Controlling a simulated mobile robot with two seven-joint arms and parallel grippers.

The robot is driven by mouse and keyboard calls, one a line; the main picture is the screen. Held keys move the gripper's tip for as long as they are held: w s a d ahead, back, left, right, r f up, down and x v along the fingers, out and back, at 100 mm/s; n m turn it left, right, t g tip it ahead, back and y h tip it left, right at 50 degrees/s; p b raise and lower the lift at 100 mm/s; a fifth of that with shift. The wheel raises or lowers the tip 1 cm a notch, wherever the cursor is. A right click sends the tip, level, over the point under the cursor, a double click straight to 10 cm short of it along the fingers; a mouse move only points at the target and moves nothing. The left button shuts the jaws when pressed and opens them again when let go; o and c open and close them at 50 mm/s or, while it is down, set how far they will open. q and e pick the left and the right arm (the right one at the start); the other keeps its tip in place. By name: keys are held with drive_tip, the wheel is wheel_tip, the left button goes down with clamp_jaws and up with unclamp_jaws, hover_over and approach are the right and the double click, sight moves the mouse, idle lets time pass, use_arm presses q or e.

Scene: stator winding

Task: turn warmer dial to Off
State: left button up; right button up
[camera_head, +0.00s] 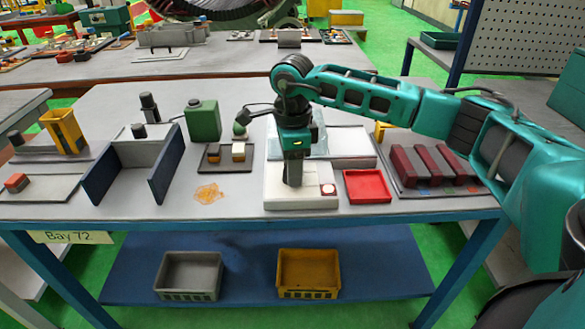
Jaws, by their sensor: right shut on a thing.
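The warmer appears to be the low white unit (300,200) at the front middle of the bench. A round red-and-white part (328,189) shows on its front right; I cannot tell if it is a lamp or a button. My right gripper (292,182) points straight down onto the left part of the unit's top. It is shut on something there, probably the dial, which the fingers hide. The dial's pointer and any Off mark cannot be read. My left gripper is not in view.
A red tray (367,186) sits just right of the white unit, and a tray of dark red bars (430,167) lies beyond it. A small dark tray of parts (226,157), an orange spill (208,193) and a green canister (203,120) are on the left.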

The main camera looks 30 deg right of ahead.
drive_tip(key=n, duration=0.2)
drive_tip(key=shift+n, duration=0.4)
drive_tip(key=n+b, duration=0.1)
drive_tip(key=n, duration=0.2)
drive_tip(key=shift+w, duration=0.1)
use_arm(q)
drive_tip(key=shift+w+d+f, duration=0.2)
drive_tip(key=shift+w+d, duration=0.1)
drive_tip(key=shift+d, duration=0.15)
use_arm(e)
drive_tip(key=shift+n, duration=1.3)
drive_tip(key=o, duration=1.1)
drive_tip(key=shift+c, duration=0.2)
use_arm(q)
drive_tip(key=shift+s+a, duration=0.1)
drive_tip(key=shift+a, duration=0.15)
use_arm(e)
wheel_tip(320, 180, up, 13)
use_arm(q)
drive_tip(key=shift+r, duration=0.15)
